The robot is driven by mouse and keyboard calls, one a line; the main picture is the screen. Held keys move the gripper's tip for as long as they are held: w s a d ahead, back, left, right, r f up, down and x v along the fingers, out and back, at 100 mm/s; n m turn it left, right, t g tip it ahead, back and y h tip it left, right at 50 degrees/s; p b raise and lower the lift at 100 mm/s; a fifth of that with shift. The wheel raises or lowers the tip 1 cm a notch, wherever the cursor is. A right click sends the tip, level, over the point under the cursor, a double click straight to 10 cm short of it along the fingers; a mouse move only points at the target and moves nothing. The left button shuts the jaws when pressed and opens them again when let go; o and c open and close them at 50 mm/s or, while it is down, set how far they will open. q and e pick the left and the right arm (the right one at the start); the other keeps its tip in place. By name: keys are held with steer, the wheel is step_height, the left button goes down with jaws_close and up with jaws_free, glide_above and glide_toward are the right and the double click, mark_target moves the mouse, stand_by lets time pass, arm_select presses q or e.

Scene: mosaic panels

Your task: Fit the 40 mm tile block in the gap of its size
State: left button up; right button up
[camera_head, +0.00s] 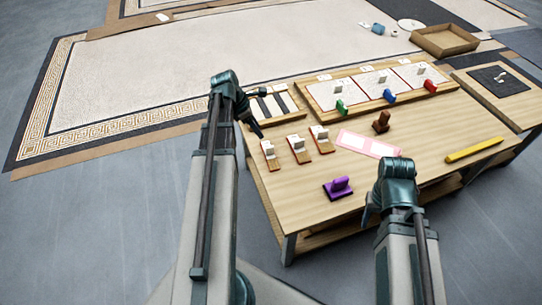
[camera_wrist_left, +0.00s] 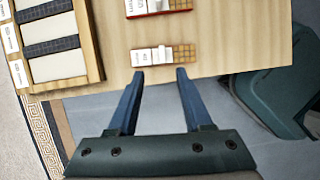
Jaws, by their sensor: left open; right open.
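Three small tile blocks, each with an upright white piece, stand at the table's left: a near one (camera_head: 270,155), a middle one (camera_head: 298,149) and a far one (camera_head: 321,138). Their size marks are too small to read, so I cannot tell which is 40 mm. In the left wrist view one tile block (camera_wrist_left: 165,54) lies just beyond my open left fingertips (camera_wrist_left: 160,74), apart from them; another block (camera_wrist_left: 158,6) is cut by the top edge. A wooden panel (camera_wrist_left: 94,55) holds cream areas between dark checkered strips. My left gripper (camera_head: 258,128) is empty. My right gripper (camera_head: 369,208) hangs near the front edge, fingers partly hidden.
A long framed panel (camera_head: 303,97) with green, blue and red handled pieces stands at the back. A pink card (camera_head: 368,143), brown block (camera_head: 381,123), purple block (camera_head: 338,189) and yellow bar (camera_head: 474,149) lie on the table. Bare tabletop (camera_head: 420,165) lies between them.

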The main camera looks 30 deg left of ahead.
mark_target(269, 147)
arm_select(q)
steer(key=b+x, duration=0.6)
steer(key=x, duration=0.1)
steer(key=shift+f, duration=0.25)
steer(key=shift+r, duration=0.1)
steer(key=b+x, duration=0.5)
steer(key=shift+s+f, duration=0.25)
steer(key=shift+s, duration=0.05)
steer(key=shift+d+r, duration=0.1)
steer(key=shift+c, duration=0.2)
jaws_close()
